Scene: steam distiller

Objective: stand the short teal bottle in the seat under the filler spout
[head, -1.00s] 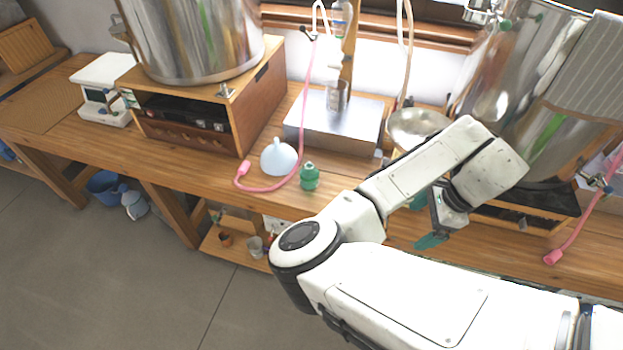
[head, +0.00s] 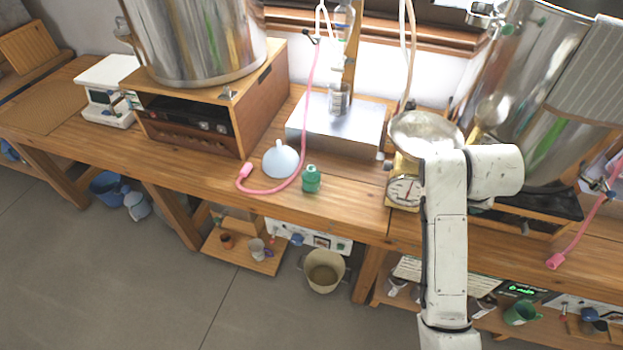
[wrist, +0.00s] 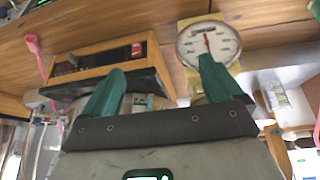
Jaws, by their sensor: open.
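The short teal bottle (head: 311,180) stands upright on the wooden bench, right of a pale blue funnel and in front of a silver metal box (head: 335,132). A clear vessel (head: 339,98) stands on that box beneath tubing on a wooden post; I cannot tell which part is the filler spout or its seat. My gripper (wrist: 160,85) shows in the wrist view with its two teal fingers spread apart and nothing between them. In the head view it is hidden by my arm, well to the right of the bottle. The bottle is not visible in the wrist view.
The funnel (head: 280,158) and a pink hose (head: 270,190) lie close to the bottle's left. A dial scale (head: 405,188) with a metal pan stands to its right, near my arm. Large steel vessels stand at both sides. The bench front before the bottle is clear.

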